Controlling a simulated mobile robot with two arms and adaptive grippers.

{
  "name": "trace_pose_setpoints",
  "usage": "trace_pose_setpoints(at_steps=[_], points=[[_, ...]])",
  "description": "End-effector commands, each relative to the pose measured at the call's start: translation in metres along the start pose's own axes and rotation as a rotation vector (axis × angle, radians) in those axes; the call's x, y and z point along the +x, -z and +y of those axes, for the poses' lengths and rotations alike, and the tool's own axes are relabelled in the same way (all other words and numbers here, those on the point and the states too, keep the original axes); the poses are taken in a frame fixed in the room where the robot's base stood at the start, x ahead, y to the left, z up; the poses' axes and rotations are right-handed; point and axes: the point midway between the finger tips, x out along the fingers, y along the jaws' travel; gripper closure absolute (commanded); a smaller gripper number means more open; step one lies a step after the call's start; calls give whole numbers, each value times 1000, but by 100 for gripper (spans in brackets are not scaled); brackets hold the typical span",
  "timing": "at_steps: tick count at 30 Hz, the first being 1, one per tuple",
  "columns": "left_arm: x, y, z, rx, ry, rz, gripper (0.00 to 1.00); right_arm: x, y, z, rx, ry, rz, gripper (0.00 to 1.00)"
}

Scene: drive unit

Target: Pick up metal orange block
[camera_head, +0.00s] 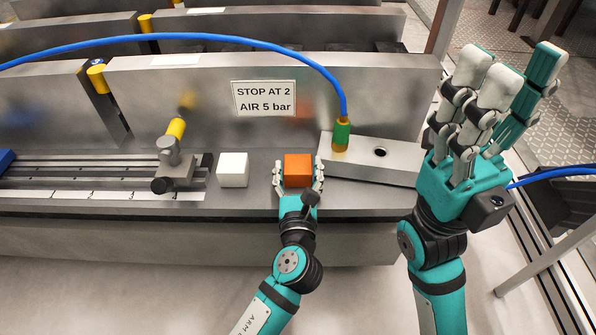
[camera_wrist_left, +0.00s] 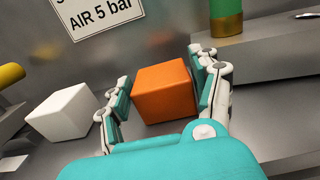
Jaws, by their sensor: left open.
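The orange block (camera_head: 298,168) sits on the grey metal ledge, below the sign. My left gripper (camera_head: 298,184) is open around it, with one finger on each side. In the left wrist view the orange block (camera_wrist_left: 164,91) lies between the two fingers of the left gripper (camera_wrist_left: 163,100). A gap shows at its left side; the right finger is very close, and I cannot tell if it touches. My right gripper (camera_head: 490,100) is raised at the right with its fingers pointing up, apart from the block and holding nothing visible. Its fingers are spread open.
A white block (camera_head: 233,170) stands left of the orange block. A metal plate (camera_head: 400,165) with a hole and a green-and-brass fitting (camera_head: 341,135) on a blue hose lies close at the right. A slide rail (camera_head: 90,178) with a clamp (camera_head: 172,165) is at the left. A wall rises behind.

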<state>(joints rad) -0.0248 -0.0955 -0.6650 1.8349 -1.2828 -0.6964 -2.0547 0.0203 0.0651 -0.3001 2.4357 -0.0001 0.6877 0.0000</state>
Motion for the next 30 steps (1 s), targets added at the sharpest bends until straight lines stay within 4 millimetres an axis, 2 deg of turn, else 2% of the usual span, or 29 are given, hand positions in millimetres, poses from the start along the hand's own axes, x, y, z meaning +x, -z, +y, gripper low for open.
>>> trace_pose_setpoints(at_steps=[2, 16, 25, 30], points=[[0, 0, 0, 0, 0, 0, 37, 0, 0, 0, 0, 0, 0, 60], [-1, 0, 0, -1, 0, 0, 98, 0, 0, 0, 1, 0, -1, 60], [-1, -4, 0, -2, 1, -3, 100, 2, 0, 0, 1, 0, 0, 60], [-1, -15, 0, -3, 1, -5, 100, 5, 2, 1, 2, -6, 0, 60]])
